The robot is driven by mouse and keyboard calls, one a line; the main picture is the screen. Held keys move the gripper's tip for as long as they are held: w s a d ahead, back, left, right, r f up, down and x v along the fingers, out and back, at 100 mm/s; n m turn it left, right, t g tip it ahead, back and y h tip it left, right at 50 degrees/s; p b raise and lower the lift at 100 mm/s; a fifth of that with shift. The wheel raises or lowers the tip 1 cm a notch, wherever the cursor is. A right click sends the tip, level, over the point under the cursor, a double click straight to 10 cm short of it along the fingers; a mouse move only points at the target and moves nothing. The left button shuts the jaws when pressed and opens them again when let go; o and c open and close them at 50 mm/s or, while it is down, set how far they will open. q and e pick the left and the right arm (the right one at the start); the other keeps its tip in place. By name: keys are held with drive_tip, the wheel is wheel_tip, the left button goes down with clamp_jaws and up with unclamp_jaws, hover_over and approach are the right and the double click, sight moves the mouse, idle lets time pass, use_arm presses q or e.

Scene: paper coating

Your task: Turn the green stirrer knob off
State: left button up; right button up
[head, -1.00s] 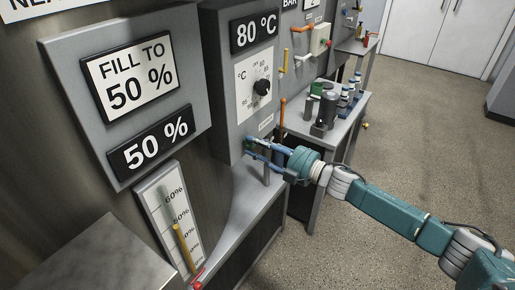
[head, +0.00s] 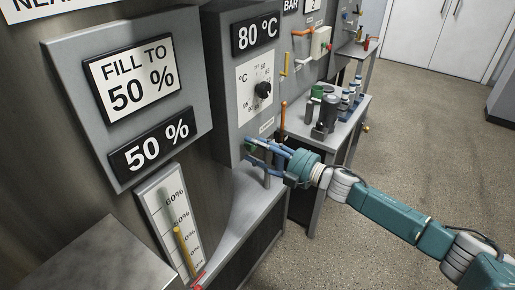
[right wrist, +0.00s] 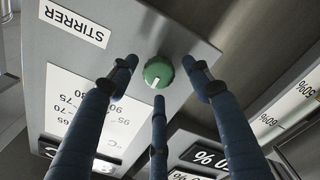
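The green stirrer knob (right wrist: 158,72) sits on the grey panel in the right wrist view, beside the white STIRRER label (right wrist: 75,23). The white mark on it points down and slightly left in that view. My right gripper (right wrist: 160,85) is open, with its blue fingers spread around the knob; I cannot tell whether any finger touches it. In the head view my right gripper (head: 262,152) is at the lower part of the temperature panel, and its fingers mostly hide the knob. My left gripper is not in view.
Above the knob are a black temperature dial (head: 263,90) and an 80 °C display (head: 255,34). An orange lever (head: 283,115) rises just right of my gripper. A grey ledge (head: 245,200) lies below. A bench at right holds several containers.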

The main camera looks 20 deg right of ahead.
drive_tip(key=shift+s+d+f, duration=0.15)
drive_tip(key=shift+d, duration=0.05)
drive_tip(key=v, duration=1.1)
drive_tip(key=shift+s, duration=0.25)
drive_tip(key=shift+d, duration=0.2)
